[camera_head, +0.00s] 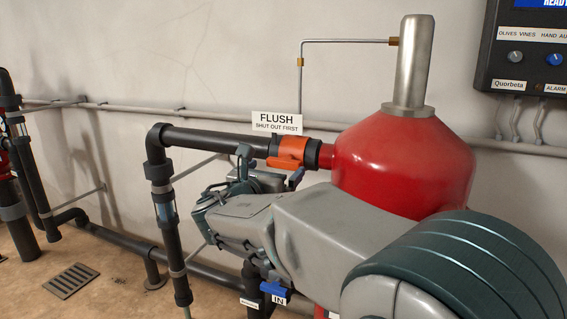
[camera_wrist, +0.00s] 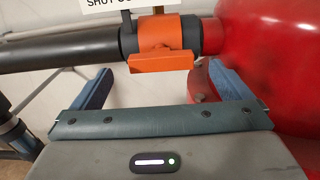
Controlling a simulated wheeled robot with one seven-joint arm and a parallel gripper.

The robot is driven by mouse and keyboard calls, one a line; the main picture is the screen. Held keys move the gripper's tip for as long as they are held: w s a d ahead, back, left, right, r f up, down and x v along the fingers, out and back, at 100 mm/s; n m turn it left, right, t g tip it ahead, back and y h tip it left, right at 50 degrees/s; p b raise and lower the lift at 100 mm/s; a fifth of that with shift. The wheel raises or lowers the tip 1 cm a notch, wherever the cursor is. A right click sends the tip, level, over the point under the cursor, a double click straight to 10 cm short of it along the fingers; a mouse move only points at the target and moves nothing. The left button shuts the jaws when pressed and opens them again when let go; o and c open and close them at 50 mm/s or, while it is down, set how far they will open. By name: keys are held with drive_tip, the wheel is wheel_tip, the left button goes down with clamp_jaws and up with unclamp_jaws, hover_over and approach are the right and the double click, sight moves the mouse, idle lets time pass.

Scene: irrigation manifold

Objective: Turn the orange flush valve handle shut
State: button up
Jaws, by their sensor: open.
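The orange flush valve (camera_head: 292,147) sits on the dark horizontal pipe just left of the red tank, below the FLUSH sign. In the wrist view its orange handle (camera_wrist: 161,63) is a short bar lying roughly along the pipe, in front of the orange valve body (camera_wrist: 168,32). My gripper (camera_head: 270,168) is just below and in front of the valve in the head view. In the wrist view my gripper (camera_wrist: 160,70) is open, with one blue finger left of the handle and one right. Both fingers look clear of the handle; the exact depth gap cannot be told.
The red tank (camera_head: 402,160) stands close to the right finger. A dark vertical pipe (camera_head: 165,210) drops at the left. A blue handle (camera_head: 274,290) marked IN is below my arm. The FLUSH sign (camera_head: 277,123) is above the pipe. A control box (camera_head: 525,50) hangs at upper right.

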sight(282, 163)
drive_tip(key=x, duration=0.6)
drive_tip(key=shift+w, duration=0.1)
drive_tip(key=c, duration=1)
